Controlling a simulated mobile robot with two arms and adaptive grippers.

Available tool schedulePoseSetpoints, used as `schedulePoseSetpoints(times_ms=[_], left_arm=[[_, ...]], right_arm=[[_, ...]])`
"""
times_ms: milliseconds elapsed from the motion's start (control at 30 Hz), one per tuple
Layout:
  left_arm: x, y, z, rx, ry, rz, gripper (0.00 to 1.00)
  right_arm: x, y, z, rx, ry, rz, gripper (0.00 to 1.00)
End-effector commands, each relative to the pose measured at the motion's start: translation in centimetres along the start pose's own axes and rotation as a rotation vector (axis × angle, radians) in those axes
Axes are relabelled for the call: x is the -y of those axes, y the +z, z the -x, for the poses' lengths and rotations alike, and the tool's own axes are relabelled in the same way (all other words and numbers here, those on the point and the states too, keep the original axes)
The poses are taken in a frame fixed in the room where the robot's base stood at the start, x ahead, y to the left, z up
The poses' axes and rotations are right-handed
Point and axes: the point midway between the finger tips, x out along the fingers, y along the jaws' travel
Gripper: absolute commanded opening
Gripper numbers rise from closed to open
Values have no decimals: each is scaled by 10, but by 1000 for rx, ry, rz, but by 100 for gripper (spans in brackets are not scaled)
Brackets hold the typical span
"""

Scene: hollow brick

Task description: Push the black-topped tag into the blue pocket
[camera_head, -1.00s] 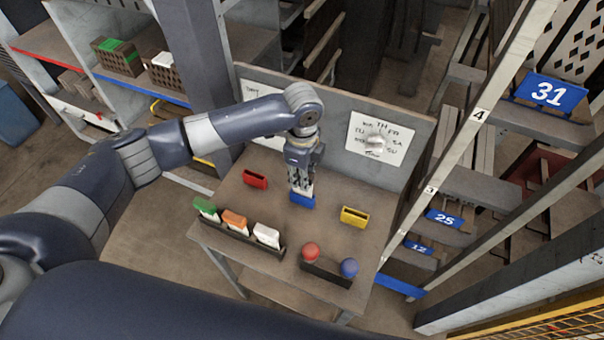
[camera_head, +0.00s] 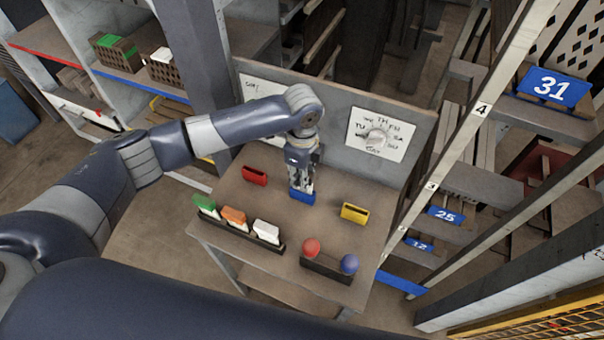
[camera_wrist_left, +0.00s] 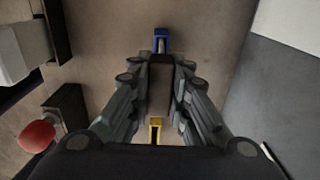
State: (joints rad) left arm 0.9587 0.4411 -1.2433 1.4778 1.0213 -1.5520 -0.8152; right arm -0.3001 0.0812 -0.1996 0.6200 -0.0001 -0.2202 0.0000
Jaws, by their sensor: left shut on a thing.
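My left gripper (camera_head: 301,188) points down over the blue pocket (camera_head: 302,198) near the middle of the table. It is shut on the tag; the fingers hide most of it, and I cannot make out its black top. A little white shows between the fingertips and the pocket in the head view. In the left wrist view the blue pocket (camera_wrist_left: 162,34) is beyond the left gripper's fingertips (camera_wrist_left: 161,66), with something pale at its mouth. How deep the tag sits is hidden. My right gripper is in neither view.
A red pocket (camera_head: 255,175) lies left of the blue one, a yellow pocket (camera_head: 354,213) right. A dark rack (camera_head: 240,238) holds green, orange and white-topped tags at the front. A holder (camera_head: 326,271) has red and blue balls. A panel (camera_head: 415,130) closes the back.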

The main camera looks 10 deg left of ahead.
Motion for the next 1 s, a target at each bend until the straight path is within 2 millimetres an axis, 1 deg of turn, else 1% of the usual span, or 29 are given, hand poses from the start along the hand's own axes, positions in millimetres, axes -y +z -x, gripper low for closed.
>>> schedulePoseSetpoints(times_ms=[367, 400, 500, 833, 933, 1000], left_arm=[[0, 0, -7, 0, 0, 0, 0], [0, 0, -7, 0, 0, 0, 22], [0, 0, -7, 0, 0, 0, 40], [0, 0, -6, 0, 0, 0, 40], [1, 0, 1, -1, -2, 1, 40], [1, 0, 11, -2, -2, 1, 40]], right_arm=[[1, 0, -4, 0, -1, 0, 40], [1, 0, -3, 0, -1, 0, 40], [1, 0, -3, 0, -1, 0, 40], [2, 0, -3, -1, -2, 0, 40], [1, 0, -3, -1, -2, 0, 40], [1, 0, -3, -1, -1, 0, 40]])
